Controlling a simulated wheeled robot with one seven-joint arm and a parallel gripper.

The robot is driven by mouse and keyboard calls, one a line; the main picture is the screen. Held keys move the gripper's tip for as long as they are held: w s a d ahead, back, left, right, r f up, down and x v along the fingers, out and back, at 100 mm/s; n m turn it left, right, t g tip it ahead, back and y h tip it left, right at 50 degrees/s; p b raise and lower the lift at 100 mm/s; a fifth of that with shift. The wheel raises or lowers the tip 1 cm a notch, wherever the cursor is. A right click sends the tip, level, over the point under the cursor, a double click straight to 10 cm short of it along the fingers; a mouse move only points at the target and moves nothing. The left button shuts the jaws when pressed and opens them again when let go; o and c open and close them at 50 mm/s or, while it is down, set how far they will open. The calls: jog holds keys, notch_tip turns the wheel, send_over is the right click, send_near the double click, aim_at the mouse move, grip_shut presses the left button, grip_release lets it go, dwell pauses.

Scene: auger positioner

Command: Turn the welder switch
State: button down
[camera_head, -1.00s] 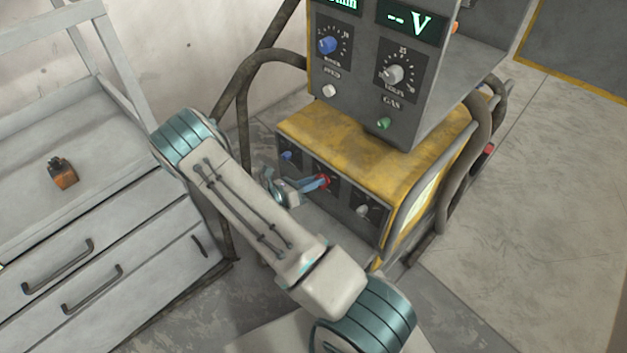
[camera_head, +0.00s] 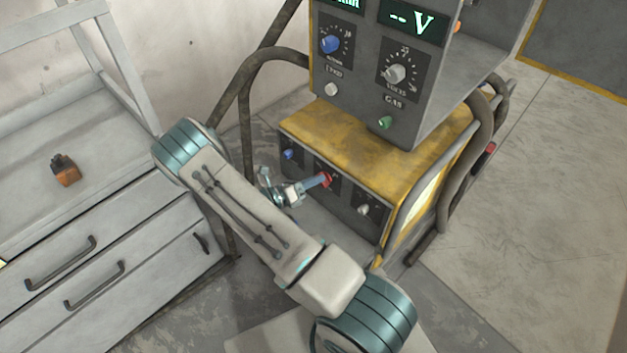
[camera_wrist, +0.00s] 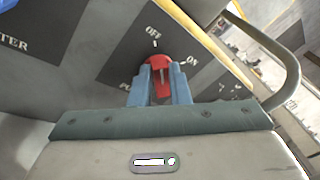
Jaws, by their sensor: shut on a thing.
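The welder switch is a red knob (camera_wrist: 159,73) on a dark plate (camera_wrist: 133,52) marked OFF and ON. In the wrist view its pointer line lies between my blue fingers, below the OFF mark. My gripper (camera_wrist: 161,88) is shut on the red knob, with one finger on each side. In the head view the red knob (camera_head: 325,180) shows at the tip of my gripper (camera_head: 318,182), on the front of the yellow-topped welder (camera_head: 370,135). The fingers hide part of the knob and the lower lettering.
A blue knob (camera_head: 289,154) and a grey knob (camera_head: 364,209) flank the red one. A grey control box (camera_head: 365,90) stands on top. Hoses (camera_head: 482,125) run along the right. A drawer cabinet (camera_head: 110,240) with a small orange object (camera_head: 66,172) stands left.

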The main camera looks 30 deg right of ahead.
jog(key=c, duration=1.4)
grip_release()
jog(key=shift+o, duration=0.2)
jog(key=a, duration=1.4)
jog(key=shift+s+b, duration=0.3)
jog(key=shift+s, duration=0.15)
jog(key=shift+d, duration=0.1)
